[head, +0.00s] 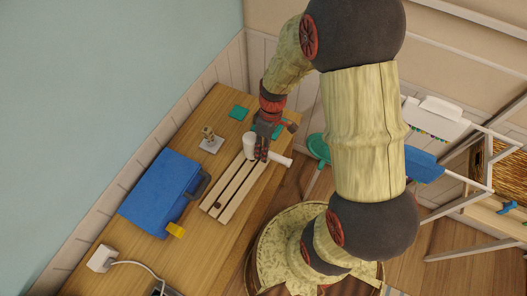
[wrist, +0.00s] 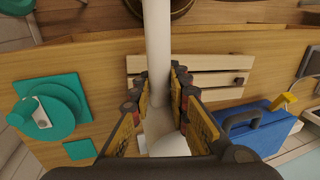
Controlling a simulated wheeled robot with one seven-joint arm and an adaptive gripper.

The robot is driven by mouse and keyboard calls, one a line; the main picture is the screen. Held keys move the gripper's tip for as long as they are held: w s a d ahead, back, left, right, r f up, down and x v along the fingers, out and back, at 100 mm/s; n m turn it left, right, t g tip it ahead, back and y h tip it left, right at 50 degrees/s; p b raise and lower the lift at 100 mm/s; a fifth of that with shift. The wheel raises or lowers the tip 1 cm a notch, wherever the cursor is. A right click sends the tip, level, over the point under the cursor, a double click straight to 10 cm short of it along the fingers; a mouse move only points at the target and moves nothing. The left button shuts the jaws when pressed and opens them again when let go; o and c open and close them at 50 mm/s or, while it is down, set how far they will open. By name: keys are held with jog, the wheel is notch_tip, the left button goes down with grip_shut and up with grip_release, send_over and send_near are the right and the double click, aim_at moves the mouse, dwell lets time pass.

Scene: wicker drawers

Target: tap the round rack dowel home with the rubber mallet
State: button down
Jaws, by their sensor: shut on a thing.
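My gripper (head: 263,154) is shut on a white mallet, around its handle (head: 282,161). The mallet's white cylindrical head (head: 249,144) is on the other side of the fingers. In the wrist view the pale handle (wrist: 157,45) runs between my gripper's fingers (wrist: 155,90), with the head (wrist: 168,146) close to the palm. The slatted wooden rack (head: 232,194) lies on the bench just beside and below the gripper. A small dark round peg, perhaps the dowel (head: 218,205), stands at the rack's near end. It also shows in the wrist view (wrist: 238,80), apart from the mallet.
A blue toolbox (head: 160,190) with a yellow item (head: 175,230) sits left of the rack. A small wooden piece on a white base (head: 210,143) stands behind. A white box with a cable (head: 102,258) is near the front.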

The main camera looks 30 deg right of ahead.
jog(key=shift+r+p, duration=1.35)
jog(key=shift+r, duration=0.65)
jog(key=shift+a, duration=0.15)
